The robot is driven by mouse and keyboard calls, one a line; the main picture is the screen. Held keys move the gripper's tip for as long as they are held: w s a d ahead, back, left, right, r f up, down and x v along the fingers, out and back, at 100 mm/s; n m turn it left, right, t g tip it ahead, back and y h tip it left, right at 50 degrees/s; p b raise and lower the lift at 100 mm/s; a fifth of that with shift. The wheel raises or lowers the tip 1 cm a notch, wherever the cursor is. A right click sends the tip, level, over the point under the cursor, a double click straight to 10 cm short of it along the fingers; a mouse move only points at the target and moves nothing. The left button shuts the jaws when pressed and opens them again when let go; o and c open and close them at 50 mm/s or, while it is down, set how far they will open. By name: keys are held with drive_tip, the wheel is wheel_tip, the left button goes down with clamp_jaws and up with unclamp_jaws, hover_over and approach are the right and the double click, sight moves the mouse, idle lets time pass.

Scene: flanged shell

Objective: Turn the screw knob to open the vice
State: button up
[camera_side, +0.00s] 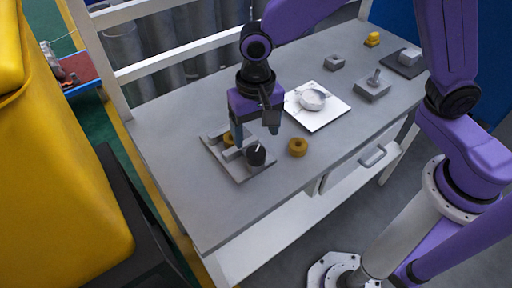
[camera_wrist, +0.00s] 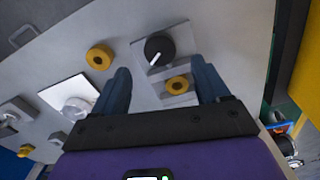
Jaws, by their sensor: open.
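The vice (camera_side: 226,150) is a light grey plate with raised grey blocks at the left part of the table. Its screw knob (camera_side: 256,155) is black with a white pointer line, at the plate's front edge; it also shows in the wrist view (camera_wrist: 159,49). A yellow ring (camera_wrist: 177,85) lies between the vice's grey blocks, partly hidden by my gripper in the side view.
A second yellow ring (camera_side: 298,147) lies loose on the table (camera_side: 200,215) right of the vice. A white plate (camera_side: 330,117) with a round pale part (camera_side: 312,99) is behind it. Grey blocks (camera_side: 372,86) and a yellow piece (camera_side: 372,39) stand farther right. The table's front left is clear.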

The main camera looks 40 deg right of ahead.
sight(256, 152)
wheel_tip(256, 152, down, 7)
drive_tip(key=shift+r, duration=0.2)
drive_tip(key=c, duration=1)
